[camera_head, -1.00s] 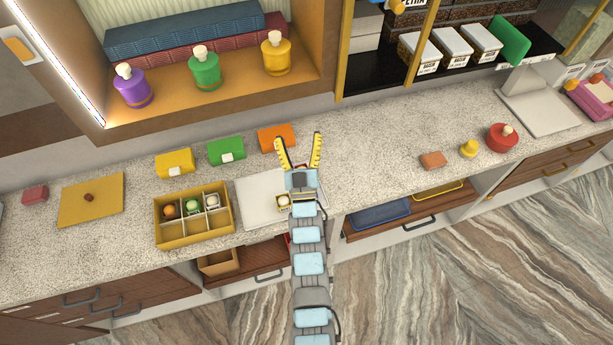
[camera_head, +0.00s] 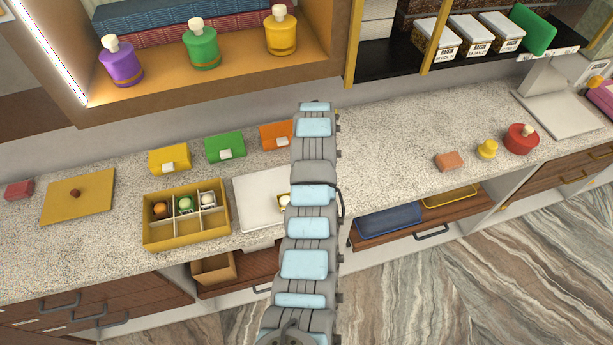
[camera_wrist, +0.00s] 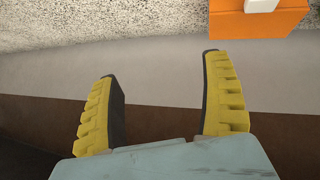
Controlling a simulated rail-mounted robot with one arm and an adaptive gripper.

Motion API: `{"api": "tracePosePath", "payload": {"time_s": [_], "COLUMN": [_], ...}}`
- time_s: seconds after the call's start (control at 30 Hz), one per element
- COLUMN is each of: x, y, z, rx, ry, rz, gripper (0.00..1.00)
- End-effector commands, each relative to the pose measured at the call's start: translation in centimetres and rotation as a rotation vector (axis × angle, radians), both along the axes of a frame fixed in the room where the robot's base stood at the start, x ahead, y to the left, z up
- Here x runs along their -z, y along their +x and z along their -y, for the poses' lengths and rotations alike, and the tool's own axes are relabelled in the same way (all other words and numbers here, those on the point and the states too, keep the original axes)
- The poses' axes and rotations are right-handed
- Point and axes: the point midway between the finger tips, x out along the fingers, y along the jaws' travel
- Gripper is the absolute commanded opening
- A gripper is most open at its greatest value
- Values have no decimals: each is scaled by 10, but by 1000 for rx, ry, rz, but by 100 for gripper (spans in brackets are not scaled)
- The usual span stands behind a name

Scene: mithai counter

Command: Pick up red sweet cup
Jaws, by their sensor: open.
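My gripper (camera_wrist: 160,66) is open and empty in the wrist view, its two yellow ridged fingers apart. In the head view my arm reaches up over the counter and hides the gripper. I see no clearly red sweet cup. A yellow sectioned box (camera_head: 186,238) holds an orange sweet (camera_head: 160,209), a green sweet (camera_head: 185,204) and a white sweet (camera_head: 208,199) in its back row. Another pale sweet in a small cup (camera_head: 284,200) sits on a white board (camera_head: 258,199), partly covered by my arm. A red round lidded pot (camera_head: 521,140) stands at the right.
An orange box (camera_head: 274,136), also in the wrist view (camera_wrist: 255,22), stands beside green (camera_head: 225,147) and yellow (camera_head: 169,159) boxes. A shelf with jars (camera_head: 203,50) overhangs the counter. An open drawer (camera_head: 388,218) holds a blue tray.

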Motion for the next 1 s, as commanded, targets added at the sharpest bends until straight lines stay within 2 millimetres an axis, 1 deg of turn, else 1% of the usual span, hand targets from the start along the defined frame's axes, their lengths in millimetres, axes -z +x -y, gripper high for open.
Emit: {"api": "tracePosePath", "payload": {"time_s": [0.07,0.13,0.3,0.5,0.6,0.7,0.83,0.87,1.0], "x": [2,3,-4,-15,-22,-25,-24,-22,-2], "y": [-7,-19,-47,-79,-90,-98,-101,-101,-98], "z": [0,0,-7,-14,-18,-21,-24,-25,-26], "rx": [4,5,-6,-21,-30,-36,-41,-41,-39], "ry": [9,20,49,84,98,108,114,115,116], "rz": [-95,-184,-360,-521,-571,-607,-622,-623,-619], "gripper": [80,80,80,80,80,80,80,80,80]}}
